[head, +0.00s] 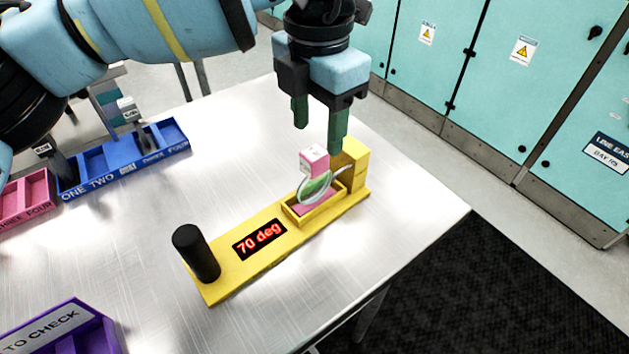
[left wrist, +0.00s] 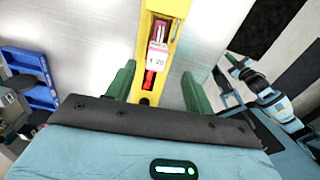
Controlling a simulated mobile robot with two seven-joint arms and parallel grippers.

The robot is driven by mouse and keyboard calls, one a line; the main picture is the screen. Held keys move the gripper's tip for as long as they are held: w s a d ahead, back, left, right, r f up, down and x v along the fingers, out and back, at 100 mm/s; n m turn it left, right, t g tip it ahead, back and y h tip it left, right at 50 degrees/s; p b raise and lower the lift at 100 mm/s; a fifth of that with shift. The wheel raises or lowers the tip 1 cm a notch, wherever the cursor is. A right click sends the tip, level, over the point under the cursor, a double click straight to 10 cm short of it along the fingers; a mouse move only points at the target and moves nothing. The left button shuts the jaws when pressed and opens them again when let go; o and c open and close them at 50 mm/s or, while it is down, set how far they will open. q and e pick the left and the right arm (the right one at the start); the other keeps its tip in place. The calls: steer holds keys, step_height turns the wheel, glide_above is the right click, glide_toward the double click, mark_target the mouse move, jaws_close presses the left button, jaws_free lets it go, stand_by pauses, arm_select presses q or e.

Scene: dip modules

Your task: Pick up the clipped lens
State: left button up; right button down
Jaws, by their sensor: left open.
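The clipped lens is a round, clear, greenish lens (head: 316,187) with a pink clip block (head: 314,160) at its upper edge. It sits tilted in the shallow tray at the right end of a yellow fixture (head: 225,278). In the left wrist view the pink clip (left wrist: 157,57) shows a white label reading about "Y 20"; the lens is hard to make out there. My left gripper (head: 319,138) points down with its green fingers open and empty, just above the clip. In the left wrist view its fingers (left wrist: 158,88) stand on either side of the fixture.
The fixture has a black knob (head: 196,253), a red "70 deg" display (head: 259,240) and a yellow block (head: 352,162) beside the tray. A blue slotted rack (head: 125,165), a pink rack (head: 22,198) and a purple tray (head: 70,330) stand left. Bare metal table surrounds the fixture.

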mark_target(315, 152)
arm_select(q)
steer(key=shift+w+f, duration=0.1)
steer(key=shift+f, duration=0.5)
steer(key=shift+a+f, duration=0.2)
steer(key=shift+f, duration=2.35)
jaws_close()
